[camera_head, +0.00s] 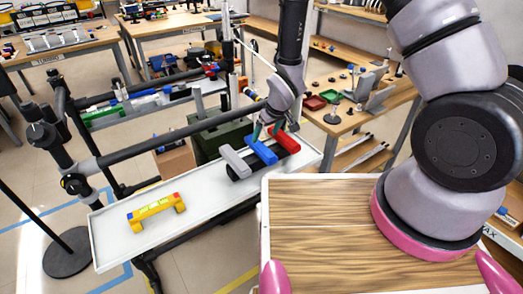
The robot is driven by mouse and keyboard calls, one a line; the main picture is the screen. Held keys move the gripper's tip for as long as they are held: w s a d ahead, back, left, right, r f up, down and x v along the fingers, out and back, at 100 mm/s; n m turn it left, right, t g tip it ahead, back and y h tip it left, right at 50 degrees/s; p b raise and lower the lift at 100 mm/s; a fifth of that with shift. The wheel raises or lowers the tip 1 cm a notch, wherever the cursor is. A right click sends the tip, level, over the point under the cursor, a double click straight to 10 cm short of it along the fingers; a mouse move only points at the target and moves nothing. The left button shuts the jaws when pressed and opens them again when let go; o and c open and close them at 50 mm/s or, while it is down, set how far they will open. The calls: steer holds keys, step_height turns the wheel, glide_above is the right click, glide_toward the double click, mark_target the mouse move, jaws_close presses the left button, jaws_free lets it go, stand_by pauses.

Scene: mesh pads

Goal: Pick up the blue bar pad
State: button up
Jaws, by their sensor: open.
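The blue bar pad (262,151) lies on the white tray-like shelf (108,246), between a grey bar pad (235,161) on its left and a red bar pad (285,139) on its right. The three sit side by side on a dark base. My gripper (264,132) is just above the far end of the blue pad, with its fingers apart. It is small in view, and I cannot tell whether the fingers touch the pad.
A yellow bridge-shaped piece (156,211) stands on the left part of the shelf, with free room between it and the grey pad. A black rail (185,132) runs behind the shelf. A wooden-topped surface (325,235) lies at the front right.

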mark_target(260, 146)
steer(key=x, duration=1)
steer(key=shift+w+d, duration=0.1)
jaws_close()
